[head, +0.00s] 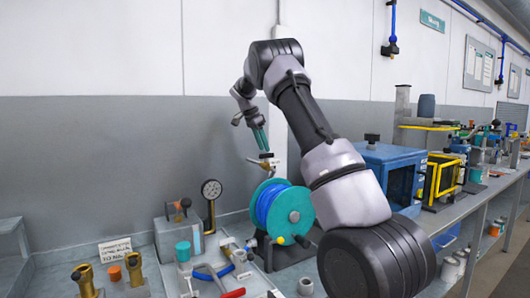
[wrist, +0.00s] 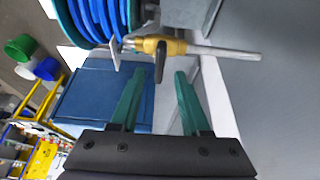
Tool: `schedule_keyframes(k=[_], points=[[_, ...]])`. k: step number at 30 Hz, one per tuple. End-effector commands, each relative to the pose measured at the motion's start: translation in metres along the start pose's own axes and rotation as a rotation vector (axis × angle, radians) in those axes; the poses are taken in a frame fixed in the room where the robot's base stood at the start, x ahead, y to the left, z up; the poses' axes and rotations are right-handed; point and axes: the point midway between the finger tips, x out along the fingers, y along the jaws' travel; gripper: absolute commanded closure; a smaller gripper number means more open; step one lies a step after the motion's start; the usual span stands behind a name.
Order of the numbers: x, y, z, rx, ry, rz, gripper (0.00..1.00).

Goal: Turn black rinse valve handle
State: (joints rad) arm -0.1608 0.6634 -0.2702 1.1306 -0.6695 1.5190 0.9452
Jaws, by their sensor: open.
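A brass valve (wrist: 172,46) with a black handle (wrist: 160,62) shows in the wrist view, just beyond my fingertips. The handle points down toward my gripper (wrist: 158,85) and lies between the lines of its two green fingers. The fingers are open, with nothing held between them. A grey pipe or nozzle (wrist: 222,53) runs right from the valve. In the head view my gripper (head: 262,140) reaches down just above the brass valve (head: 266,158), by the wall post. The black handle is too small to make out there. I cannot tell whether the fingers touch it.
A teal reel with blue hose (head: 283,212) stands below the valve; it also shows in the wrist view (wrist: 92,18). A blue box (head: 388,153) is to the right. The grey wall is close behind.

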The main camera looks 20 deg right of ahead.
Motion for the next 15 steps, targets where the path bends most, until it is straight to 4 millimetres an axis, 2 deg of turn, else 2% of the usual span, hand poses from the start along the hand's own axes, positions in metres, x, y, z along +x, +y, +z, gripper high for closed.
schedule_keyframes(k=[3, 6, 15], points=[[0.017, 0.001, 0.0, -0.001, 0.0, 0.002, 0.54], [0.025, 0.0, 0.0, 0.0, 0.0, 0.0, 0.54], [0.03, 0.0, 0.0, 0.0, 0.0, -0.001, 0.54]])
